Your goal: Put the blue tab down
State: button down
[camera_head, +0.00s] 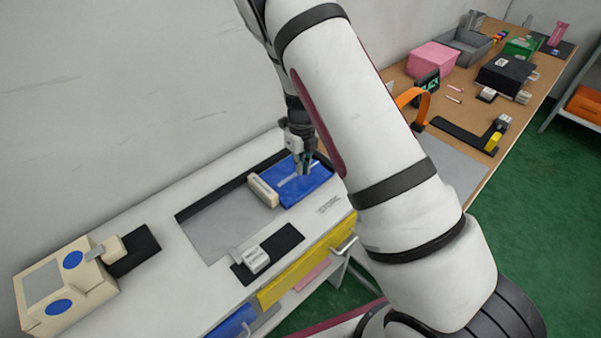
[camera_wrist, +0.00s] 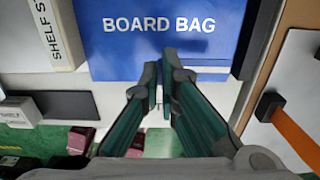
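No separate piece that I can surely call the blue tab shows. A flat blue panel marked BOARD BAG (camera_head: 314,186) lies on the white bench; it also fills the top middle of the wrist view (camera_wrist: 215,58). My gripper (camera_head: 303,172) shows over this panel in the head view. In the wrist view its fingertips (camera_wrist: 160,76) overlap the panel's lower edge, close together with a narrow gap. I see nothing held between them. I cannot tell whether the tips touch the panel. A cream box (camera_head: 65,289) with two blue discs and a lever stands at the far left.
A cream block marked SHELF (camera_head: 263,190) sits at the panel's left edge. A grey mat (camera_head: 218,225) and a small white block (camera_head: 256,259) on a black plate lie further left. Yellow (camera_head: 300,272) and blue fronts show below the bench. A wooden table with several objects stands right.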

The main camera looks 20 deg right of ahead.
jog(key=shift+w+a+f+p, duration=0.15)
jog(key=shift+f+p, duration=0.1)
jog(key=shift+f, duration=0.65)
jog(key=shift+w+d+f+p, duration=0.1)
jog(key=shift+f+p, duration=0.1)
jog(key=shift+f, duration=0.65)
jog(key=shift+f, duration=0.1)
jog(key=c, duration=1.8)
grip_release()
